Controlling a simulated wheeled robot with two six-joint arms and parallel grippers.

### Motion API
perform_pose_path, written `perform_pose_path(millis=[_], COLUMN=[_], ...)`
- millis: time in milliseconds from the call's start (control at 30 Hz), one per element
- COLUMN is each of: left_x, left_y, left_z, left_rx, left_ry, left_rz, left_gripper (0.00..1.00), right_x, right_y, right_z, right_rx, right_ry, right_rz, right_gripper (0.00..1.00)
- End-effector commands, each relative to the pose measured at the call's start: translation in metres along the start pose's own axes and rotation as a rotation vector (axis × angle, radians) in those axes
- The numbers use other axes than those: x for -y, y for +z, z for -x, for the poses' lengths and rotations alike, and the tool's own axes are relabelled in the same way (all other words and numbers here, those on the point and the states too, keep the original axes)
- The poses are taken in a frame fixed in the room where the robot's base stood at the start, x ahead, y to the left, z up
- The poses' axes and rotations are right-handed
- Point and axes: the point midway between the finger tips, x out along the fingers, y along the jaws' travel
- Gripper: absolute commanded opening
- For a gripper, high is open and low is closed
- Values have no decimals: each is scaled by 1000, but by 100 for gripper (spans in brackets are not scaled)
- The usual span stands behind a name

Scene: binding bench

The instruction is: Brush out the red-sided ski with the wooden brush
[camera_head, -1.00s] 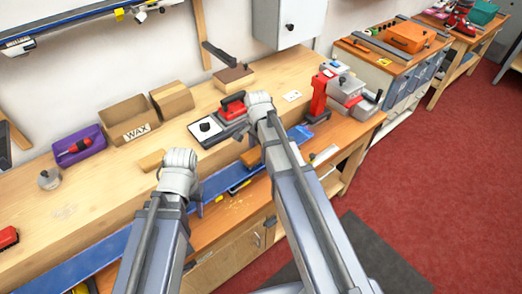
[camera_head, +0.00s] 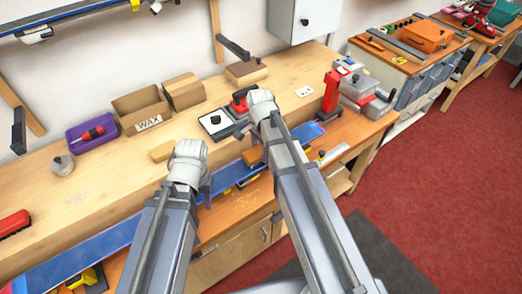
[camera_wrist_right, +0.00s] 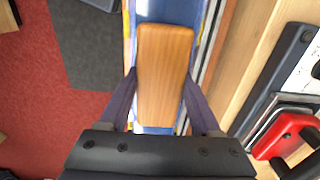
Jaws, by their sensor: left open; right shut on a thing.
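My right gripper (camera_wrist_right: 160,88) is shut on the wooden brush (camera_wrist_right: 165,75), a plain brown block held lengthwise over a blue-topped ski (camera_wrist_right: 165,10). In the head view the brush (camera_head: 253,156) shows beside the right gripper (camera_head: 262,105). The ski (camera_head: 75,249) runs along the front of the bench, its middle partly hidden by my arms. Its red side is not clearly visible, and I cannot tell whether the brush touches it. My left gripper (camera_head: 189,152) is open and empty, just above the bench near the ski.
A wooden block (camera_head: 162,151) lies near my left gripper. A red clamp (camera_head: 332,90) stands to the right, a red brush (camera_head: 13,223) at the far left.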

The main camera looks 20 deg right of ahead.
Motion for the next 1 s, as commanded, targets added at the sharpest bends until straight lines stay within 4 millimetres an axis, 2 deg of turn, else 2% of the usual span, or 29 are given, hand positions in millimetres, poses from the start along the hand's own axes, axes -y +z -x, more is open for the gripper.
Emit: perform_pose_path(millis=[533, 1000], left_x=[5, 6], left_y=[3, 4], left_z=[55, 60], left_rx=[0, 0], left_ry=[0, 0], left_rz=[0, 0], left_gripper=[50, 50], right_x=[0, 0], right_y=[-1, -1], right_z=[55, 60], right_rx=[-2, -2], right_ry=[0, 0], right_rz=[-1, -1], right_gripper=[0, 0])
